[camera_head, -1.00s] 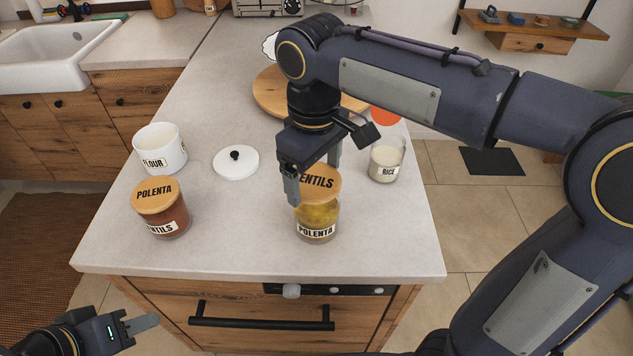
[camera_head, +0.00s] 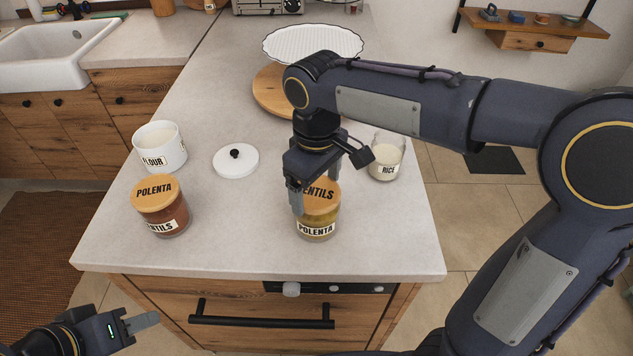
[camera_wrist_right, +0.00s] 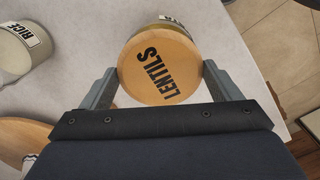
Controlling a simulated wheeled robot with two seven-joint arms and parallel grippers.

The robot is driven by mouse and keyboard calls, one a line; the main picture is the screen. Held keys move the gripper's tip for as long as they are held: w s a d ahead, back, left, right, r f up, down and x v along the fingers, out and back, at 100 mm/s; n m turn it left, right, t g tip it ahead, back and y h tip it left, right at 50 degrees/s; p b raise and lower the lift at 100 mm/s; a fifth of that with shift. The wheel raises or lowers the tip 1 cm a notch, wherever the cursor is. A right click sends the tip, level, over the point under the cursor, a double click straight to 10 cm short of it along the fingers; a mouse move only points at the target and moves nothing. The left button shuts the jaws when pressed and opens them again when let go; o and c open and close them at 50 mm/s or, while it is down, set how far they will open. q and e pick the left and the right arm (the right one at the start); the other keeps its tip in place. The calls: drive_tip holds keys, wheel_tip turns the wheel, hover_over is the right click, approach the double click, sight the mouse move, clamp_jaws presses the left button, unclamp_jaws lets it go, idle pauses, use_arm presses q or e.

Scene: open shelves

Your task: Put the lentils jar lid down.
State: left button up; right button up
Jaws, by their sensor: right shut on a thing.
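The lentils jar lid (camera_head: 318,194), a round wooden disc marked LENTILS, is between the fingers of my right gripper (camera_head: 316,197). The lid lies at the mouth of a glass jar (camera_head: 318,221) with yellow contents and a POLENTA label; it looks seated there. In the right wrist view the lid (camera_wrist_right: 160,68) is face-on between both fingers (camera_wrist_right: 160,85), with part of the jar (camera_wrist_right: 177,23) behind it. A second jar (camera_head: 168,222), labelled LENTILS with reddish contents, stands at left under a POLENTA lid (camera_head: 156,192). My left gripper (camera_head: 143,323) is low at left, its opening unclear.
A white FLOUR canister (camera_head: 160,148) and a white lid with black knob (camera_head: 236,162) stand at left and centre. A RICE glass (camera_head: 386,158) is near the right edge. A round wooden board (camera_head: 268,95) and white ribbed dish (camera_head: 312,43) are behind the arm.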

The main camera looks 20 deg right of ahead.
sight(318, 196)
drive_tip(key=o, duration=0.8)
drive_tip(key=shift+o, duration=0.2)
wheel_tip(318, 196, up, 8)
drive_tip(key=s+d+f+m+t+y, duration=0.2)
drive_tip(key=s+d+f+m, duration=0.2)
drive_tip(key=s, duration=0.4)
drive_tip(key=s+d+f+m+t+y, duration=0.1)
drive_tip(key=s+d+f+m+t, duration=0.2)
drive_tip(key=s+d+f+m, duration=0.2)
drive_tip(key=s+f, duration=0.2)
drive_tip(key=s, duration=0.1)
drive_tip(key=shift+s+t+y, duration=0.2)
drive_tip(key=shift+t+y, duration=0.1)
drive_tip(key=shift+y, duration=0.1)
